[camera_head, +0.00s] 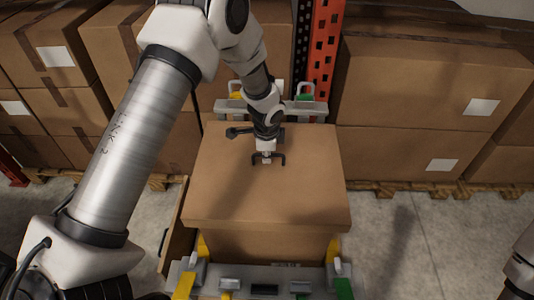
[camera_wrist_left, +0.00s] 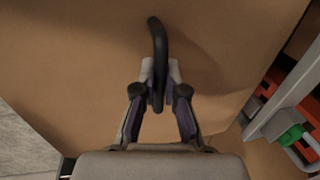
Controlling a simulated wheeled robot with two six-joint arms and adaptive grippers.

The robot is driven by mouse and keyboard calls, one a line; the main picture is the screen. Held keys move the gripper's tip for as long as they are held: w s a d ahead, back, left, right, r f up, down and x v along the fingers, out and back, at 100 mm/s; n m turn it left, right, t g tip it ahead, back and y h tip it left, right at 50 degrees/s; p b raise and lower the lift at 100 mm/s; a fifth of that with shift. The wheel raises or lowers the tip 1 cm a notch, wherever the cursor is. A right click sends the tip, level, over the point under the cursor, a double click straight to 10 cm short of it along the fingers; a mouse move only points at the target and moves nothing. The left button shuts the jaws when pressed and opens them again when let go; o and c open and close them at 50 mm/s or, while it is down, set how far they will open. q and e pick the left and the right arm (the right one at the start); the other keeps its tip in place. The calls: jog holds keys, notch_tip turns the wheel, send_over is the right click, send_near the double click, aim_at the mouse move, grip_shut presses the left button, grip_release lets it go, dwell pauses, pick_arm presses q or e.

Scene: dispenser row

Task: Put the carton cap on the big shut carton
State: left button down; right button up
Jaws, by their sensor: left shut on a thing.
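The carton cap (camera_head: 290,195) is a wide flat brown lid with a black handle (camera_head: 282,160) on top. My left gripper (camera_head: 267,153) is above the cap and shut on its handle. In the left wrist view the fingers (camera_wrist_left: 160,92) close on the black handle (camera_wrist_left: 157,35), over the brown cap (camera_wrist_left: 70,60). The big carton (camera_head: 265,246) shows below the cap's front edge. The cap covers its top and overhangs the front. I cannot tell whether the cap rests on it or hangs just above. My right gripper is out of view.
A grey stand (camera_head: 262,283) with yellow and green parts is around the carton's base. A brown panel (camera_head: 175,228) stands close on the left. Stacked boxes (camera_head: 420,90) on pallets and a red perforated post (camera_head: 322,55) are behind. Floor (camera_head: 420,240) is clear at right.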

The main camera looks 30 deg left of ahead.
pick_arm(q)
jog(key=c, duration=1.2)
grip_release()
jog(key=shift+o, duration=0.2)
jog(key=shift+r, duration=0.15)
notch_tip(320, 180, up, 12)
jog(key=s+d, duration=0.1)
jog(key=s, duration=0.1)
jog(key=shift+f, duration=0.25)
